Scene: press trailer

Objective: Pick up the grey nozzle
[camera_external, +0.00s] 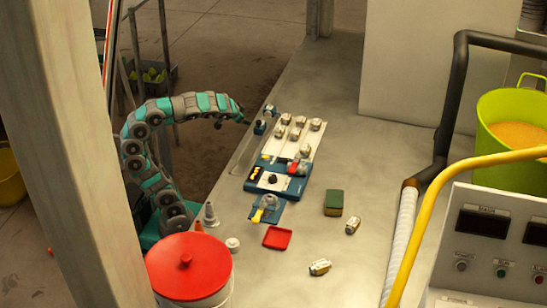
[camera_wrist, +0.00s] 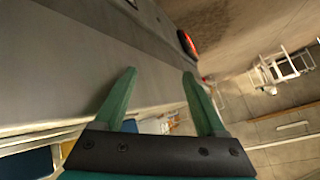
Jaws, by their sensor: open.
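The grey nozzle (camera_external: 210,214) looks like a small grey cone standing upright on the bench, near its left edge, in the external view. My gripper (camera_external: 243,117) is at the far end of my raised arm, well beyond the nozzle and near the far end of the white rack. In the wrist view my gripper (camera_wrist: 159,76) shows two green fingers spread apart with nothing between them. I cannot make out the nozzle in the wrist view.
A small orange cone (camera_external: 198,227) stands beside the nozzle, with a white round piece (camera_external: 233,244) nearby. A red-lidded bucket (camera_external: 190,265) is in front. A white rack (camera_external: 292,140), blue device (camera_external: 275,182), red tray (camera_external: 277,238) and green sponge (camera_external: 334,202) occupy the bench.

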